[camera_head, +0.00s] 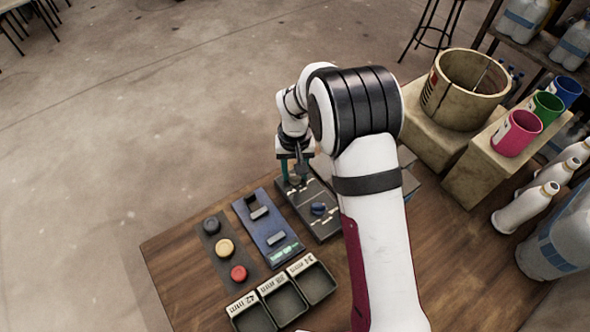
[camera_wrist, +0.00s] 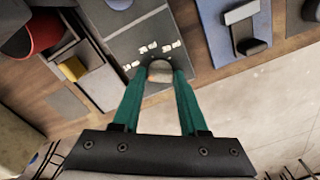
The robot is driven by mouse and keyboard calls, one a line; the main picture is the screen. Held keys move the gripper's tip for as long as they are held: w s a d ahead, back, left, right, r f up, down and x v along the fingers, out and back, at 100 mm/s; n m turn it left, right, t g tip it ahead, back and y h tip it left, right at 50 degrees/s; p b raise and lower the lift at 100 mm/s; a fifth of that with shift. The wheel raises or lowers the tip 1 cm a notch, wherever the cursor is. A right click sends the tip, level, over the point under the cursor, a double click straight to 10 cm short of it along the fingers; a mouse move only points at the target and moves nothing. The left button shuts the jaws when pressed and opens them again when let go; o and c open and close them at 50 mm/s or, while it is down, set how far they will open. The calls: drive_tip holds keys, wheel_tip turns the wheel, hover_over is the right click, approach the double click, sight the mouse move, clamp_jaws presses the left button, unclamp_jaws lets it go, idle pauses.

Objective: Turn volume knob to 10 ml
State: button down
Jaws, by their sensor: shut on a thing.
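A dark grey knob panel (camera_head: 327,226) lies on the wooden table, with small pale scale marks. A blue knob (camera_head: 319,208) sits on its near half. My gripper (camera_head: 293,181) points down over the panel's far end. In the wrist view, the green fingers of my gripper (camera_wrist: 159,76) are shut on a rounded knob (camera_wrist: 160,68) on the panel (camera_wrist: 150,28). The panel's other knob (camera_wrist: 118,3) is at the top edge. The gripped knob's pointer is hidden, so its setting cannot be told.
A blue slider panel (camera_head: 275,226) lies left of the knob panel, then black (camera_head: 212,225), yellow (camera_head: 225,248) and red (camera_head: 238,273) buttons. Labelled trays (camera_head: 285,303) lie nearer. A brown vat (camera_head: 465,92) and coloured cups (camera_head: 515,133) stand right, beyond my arm.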

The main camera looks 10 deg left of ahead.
idle(0.4)
drive_tip(key=shift+c, duration=2.2)
unclamp_jaws()
wheel_tip(320, 180, up, 16)
drive_tip(key=shift+f, duration=0.1)
